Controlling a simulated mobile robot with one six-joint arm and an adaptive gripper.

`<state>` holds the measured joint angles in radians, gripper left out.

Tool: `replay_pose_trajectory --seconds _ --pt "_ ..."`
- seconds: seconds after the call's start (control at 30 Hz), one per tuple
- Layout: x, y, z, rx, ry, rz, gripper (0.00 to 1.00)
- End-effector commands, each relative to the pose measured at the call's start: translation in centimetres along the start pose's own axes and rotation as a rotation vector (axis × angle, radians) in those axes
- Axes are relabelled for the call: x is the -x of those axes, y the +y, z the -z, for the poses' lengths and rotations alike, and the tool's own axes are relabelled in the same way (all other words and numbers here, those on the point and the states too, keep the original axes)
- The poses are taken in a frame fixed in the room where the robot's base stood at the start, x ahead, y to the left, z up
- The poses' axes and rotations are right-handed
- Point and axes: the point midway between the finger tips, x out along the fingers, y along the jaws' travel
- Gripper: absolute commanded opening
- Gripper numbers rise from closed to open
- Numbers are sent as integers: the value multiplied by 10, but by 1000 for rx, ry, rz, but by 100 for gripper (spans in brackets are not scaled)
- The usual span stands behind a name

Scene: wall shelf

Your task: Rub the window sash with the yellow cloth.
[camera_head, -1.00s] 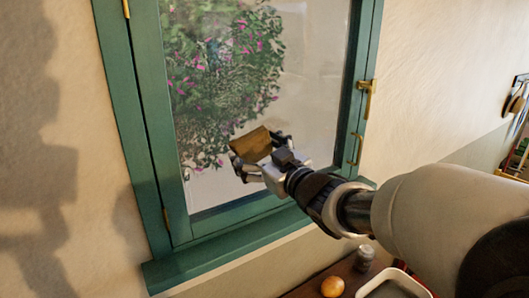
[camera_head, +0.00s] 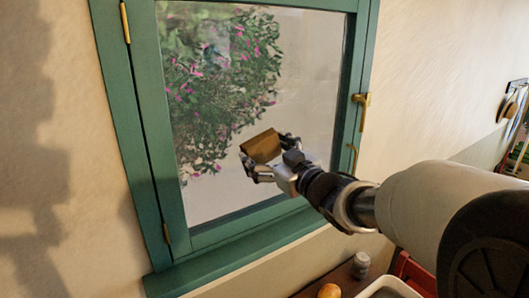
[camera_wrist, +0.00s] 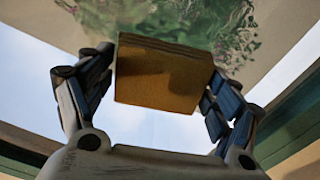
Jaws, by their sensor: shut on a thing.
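The yellow cloth (camera_head: 261,146), a folded brownish-yellow block, is held between the fingers of my gripper (camera_head: 266,155). In the wrist view the cloth (camera_wrist: 160,80) sits between the two fingers, with the glass behind it. The green window sash (camera_head: 160,120) frames a glass pane (camera_head: 305,70). My gripper and the cloth are in front of the lower middle of the pane, inside the sash outline in the head view. I cannot tell whether the cloth touches the glass. My wrist hides part of the sash's lower right corner.
A green sill (camera_head: 215,262) runs below the window. Brass handles (camera_head: 362,99) are on the right side and brass hinges (camera_head: 125,22) on the left. Below are an orange round item (camera_head: 329,291), a grey jar (camera_head: 360,265) and a pale tray (camera_head: 392,283). Items hang on the right wall (camera_head: 512,100).

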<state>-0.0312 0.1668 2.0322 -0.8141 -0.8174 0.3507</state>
Motion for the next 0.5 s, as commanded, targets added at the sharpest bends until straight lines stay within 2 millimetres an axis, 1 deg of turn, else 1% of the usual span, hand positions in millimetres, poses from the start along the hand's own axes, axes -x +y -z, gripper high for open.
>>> replay_pose_trajectory --seconds 0.3,0.5 --pt "1 26 -6 -1 -1 -4 64" --pt "2 31 -9 -1 -1 -2 64"
